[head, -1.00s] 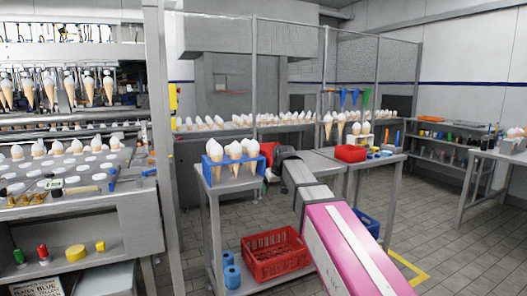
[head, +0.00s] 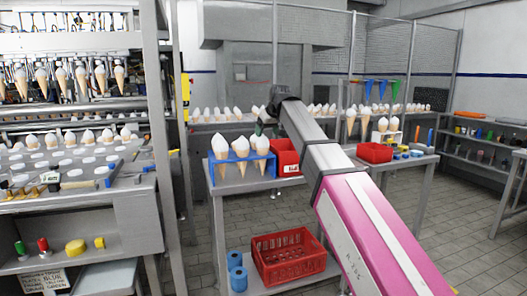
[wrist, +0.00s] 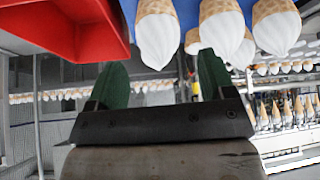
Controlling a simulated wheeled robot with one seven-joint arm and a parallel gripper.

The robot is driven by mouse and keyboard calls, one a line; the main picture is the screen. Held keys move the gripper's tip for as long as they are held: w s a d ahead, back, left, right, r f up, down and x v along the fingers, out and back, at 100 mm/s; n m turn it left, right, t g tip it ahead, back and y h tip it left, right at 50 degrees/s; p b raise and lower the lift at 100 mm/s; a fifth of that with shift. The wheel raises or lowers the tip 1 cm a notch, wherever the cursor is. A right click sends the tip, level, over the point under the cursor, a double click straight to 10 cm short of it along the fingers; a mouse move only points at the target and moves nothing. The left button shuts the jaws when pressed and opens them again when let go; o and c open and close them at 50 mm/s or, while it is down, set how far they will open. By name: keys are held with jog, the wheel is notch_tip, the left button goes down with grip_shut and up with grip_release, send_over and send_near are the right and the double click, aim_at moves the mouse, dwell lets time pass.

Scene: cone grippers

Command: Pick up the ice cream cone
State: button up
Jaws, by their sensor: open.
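A blue rack (head: 243,177) on the grey table holds three white-topped ice cream cones upright: a left one (head: 220,150), a middle one (head: 242,148) and a right one (head: 262,148). My gripper, with its green fingers spread and empty (wrist: 162,82), is behind and above the right end of the rack. In the head view my arm's dark end largely hides it. The wrist view looks upside down; there the cone nearest the red bin (wrist: 157,35) lies beyond the gap between the fingers, apart from them.
A red bin (head: 285,160) stands right beside the rack, close to my gripper. Another red bin (head: 375,153) is on the table to the right. A red crate (head: 287,258) and blue rolls (head: 237,272) are on the lower shelf. More cones line a back conveyor (head: 215,115).

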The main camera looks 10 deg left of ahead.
aim_at(265, 139)
jog(key=shift+x, duration=3.95)
jog(key=shift+w+d, duration=0.1)
jog(key=shift+w, duration=0.1)
jog(key=c, duration=0.4)
